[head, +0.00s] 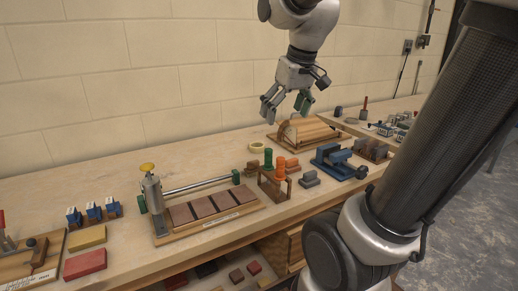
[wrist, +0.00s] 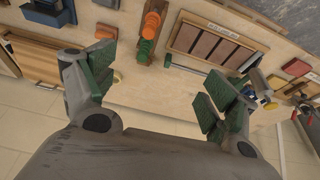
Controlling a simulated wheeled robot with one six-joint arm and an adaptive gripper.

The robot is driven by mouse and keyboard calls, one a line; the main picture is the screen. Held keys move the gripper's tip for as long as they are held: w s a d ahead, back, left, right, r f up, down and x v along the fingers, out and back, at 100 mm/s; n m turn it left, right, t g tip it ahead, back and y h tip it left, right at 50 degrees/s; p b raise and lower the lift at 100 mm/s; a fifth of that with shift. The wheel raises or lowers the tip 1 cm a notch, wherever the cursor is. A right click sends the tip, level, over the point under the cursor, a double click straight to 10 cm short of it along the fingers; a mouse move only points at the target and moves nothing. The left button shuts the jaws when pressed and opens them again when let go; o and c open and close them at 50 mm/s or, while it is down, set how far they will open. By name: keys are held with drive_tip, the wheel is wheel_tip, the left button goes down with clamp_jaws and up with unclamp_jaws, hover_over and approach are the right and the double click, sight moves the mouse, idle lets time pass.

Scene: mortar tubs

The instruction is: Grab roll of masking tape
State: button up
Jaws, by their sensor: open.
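The roll of masking tape, a small pale cream ring (head: 256,146), lies flat on the wooden bench in the head view. It is just left of a green cylinder (head: 268,158). My gripper (head: 286,110) hangs above the back of the bench, higher than the tape and a little to its right in the picture. Its fingers are apart with nothing between them. In the wrist view my gripper (wrist: 160,88) is spread over bare bench top.
Orange cylinders in a wooden rack (head: 275,185) stand close to the tape. A clamp fixture with brown tiles (head: 210,209) is to the left, a blue vise (head: 338,163) to the right. A wooden slatted piece (head: 309,132) lies behind. The wall is close behind the bench.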

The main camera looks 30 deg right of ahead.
drive_tip(key=w+d+f, duration=0.1)
drive_tip(key=w+d, duration=0.1)
drive_tip(key=w, duration=0.6)
drive_tip(key=w+d+f, duration=0.1)
drive_tip(key=w+d, duration=0.1)
drive_tip(key=w, duration=0.5)
drive_tip(key=n+g, duration=0.1)
drive_tip(key=n, duration=0.1)
approach(257, 144)
drive_tip(key=f, duration=0.1)
drive_tip(key=s+f, duration=0.1)
drive_tip(key=f, duration=0.1)
drive_tip(key=shift+s+a+f, duration=0.15)
drive_tip(key=shift+s+f, duration=0.1)
drive_tip(key=shift+s, duration=0.1)
drive_tip(key=shift+y, duration=0.3)
drive_tip(key=x, duration=0.5)
drive_tip(key=shift+w+a, duration=0.15)
drive_tip(key=shift+a, duration=0.2)
drive_tip(key=c, duration=1.1)
